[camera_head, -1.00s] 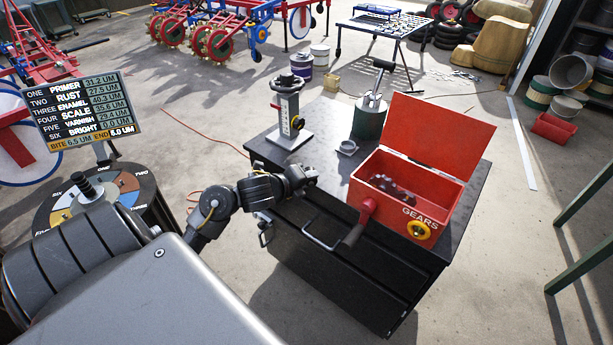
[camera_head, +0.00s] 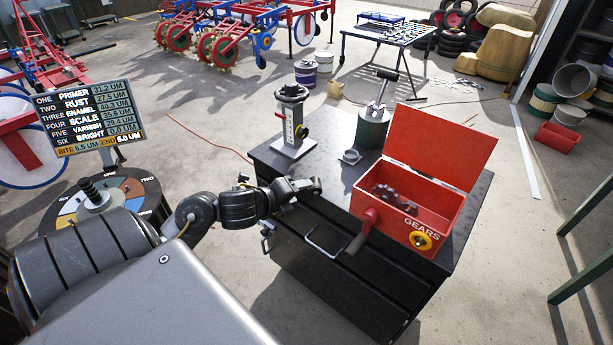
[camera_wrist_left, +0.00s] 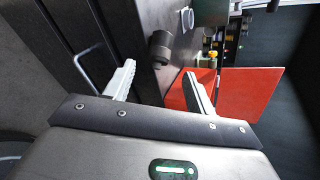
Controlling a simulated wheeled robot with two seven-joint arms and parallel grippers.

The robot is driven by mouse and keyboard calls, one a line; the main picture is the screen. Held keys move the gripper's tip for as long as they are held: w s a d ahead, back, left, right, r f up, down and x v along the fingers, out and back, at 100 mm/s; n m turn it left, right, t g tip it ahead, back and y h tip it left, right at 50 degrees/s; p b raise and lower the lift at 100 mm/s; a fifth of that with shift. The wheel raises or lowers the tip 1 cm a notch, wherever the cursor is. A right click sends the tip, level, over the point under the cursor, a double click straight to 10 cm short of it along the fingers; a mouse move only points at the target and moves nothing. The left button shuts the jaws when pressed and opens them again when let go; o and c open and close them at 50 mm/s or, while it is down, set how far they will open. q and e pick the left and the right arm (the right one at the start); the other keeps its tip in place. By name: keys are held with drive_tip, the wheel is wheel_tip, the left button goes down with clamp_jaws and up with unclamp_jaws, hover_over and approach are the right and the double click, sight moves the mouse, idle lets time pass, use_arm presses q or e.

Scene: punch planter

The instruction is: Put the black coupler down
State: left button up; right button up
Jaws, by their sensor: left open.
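The black coupler (camera_wrist_left: 160,48) is a short dark cylinder on the black cabinet top (camera_head: 322,163), close to its near left edge. In the left wrist view it shows ahead of my left gripper (camera_wrist_left: 159,72), between the lines of its two fingers and apart from them. In the head view the coupler (camera_head: 316,184) is a small dark shape at the end of my left gripper (camera_head: 300,187), whose fingers are hard to make out. The left gripper is open with nothing between its fingers. My right gripper is not in view.
An open red GEARS box (camera_head: 400,212) with dark parts inside and a crank handle (camera_head: 357,240) stands right of the coupler. A gauge stand (camera_head: 294,130), grey ring (camera_head: 350,156) and green canister (camera_head: 372,132) stand farther back. A drawer handle (camera_head: 322,246) juts from the cabinet front.

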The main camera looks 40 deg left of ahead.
use_arm(q)
drive_tip(key=v, duration=0.5)
drive_tip(key=shift+s+r+p, duration=0.15)
drive_tip(key=shift+s+p, duration=0.15)
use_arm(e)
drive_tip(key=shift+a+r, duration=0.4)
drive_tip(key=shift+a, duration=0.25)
